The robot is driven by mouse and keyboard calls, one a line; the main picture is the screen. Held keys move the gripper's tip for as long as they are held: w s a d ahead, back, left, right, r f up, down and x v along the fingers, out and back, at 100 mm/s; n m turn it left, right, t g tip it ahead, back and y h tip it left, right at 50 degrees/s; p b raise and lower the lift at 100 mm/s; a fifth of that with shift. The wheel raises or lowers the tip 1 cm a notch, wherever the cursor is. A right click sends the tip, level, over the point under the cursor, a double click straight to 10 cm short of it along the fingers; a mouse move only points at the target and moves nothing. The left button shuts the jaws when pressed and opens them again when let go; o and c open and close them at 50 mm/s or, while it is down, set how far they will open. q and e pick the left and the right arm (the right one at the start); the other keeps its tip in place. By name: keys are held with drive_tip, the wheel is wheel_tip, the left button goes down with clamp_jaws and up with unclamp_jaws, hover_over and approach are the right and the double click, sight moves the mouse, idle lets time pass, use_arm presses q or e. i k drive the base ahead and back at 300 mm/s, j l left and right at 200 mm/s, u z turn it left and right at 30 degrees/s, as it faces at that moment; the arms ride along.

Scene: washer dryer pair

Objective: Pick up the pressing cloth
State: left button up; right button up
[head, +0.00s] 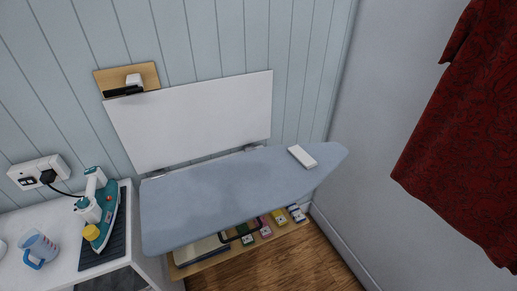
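A small white, flat rectangular thing (302,156) lies on the right part of the grey-blue ironing board (220,195), near its narrow end. It may be the pressing cloth folded up, but it is too small to tell for sure. Nothing else in the head view clearly looks like a pressing cloth. Neither of my grippers is in view.
A teal and white iron (100,212) stands on a dark ribbed mat at left, beside a blue measuring jug (38,248). A low shelf (205,262) with small boxes sits under the board. A red garment (465,140) hangs at right. Most of the board is clear.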

sight(306, 160)
drive_tip(key=i+l+u, duration=0.1)
drive_tip(key=u, duration=0.3)
drive_tip(key=l+u, duration=0.1)
drive_tip(key=u, duration=0.25)
drive_tip(key=i+l+u, duration=0.1)
drive_tip(key=u, duration=0.3)
drive_tip(key=l+u, duration=0.2)
drive_tip(key=u, duration=0.2)
drive_tip(key=l+z, duration=0.4)
drive_tip(key=i+l+z, duration=0.2)
drive_tip(key=l+z, duration=0.15)
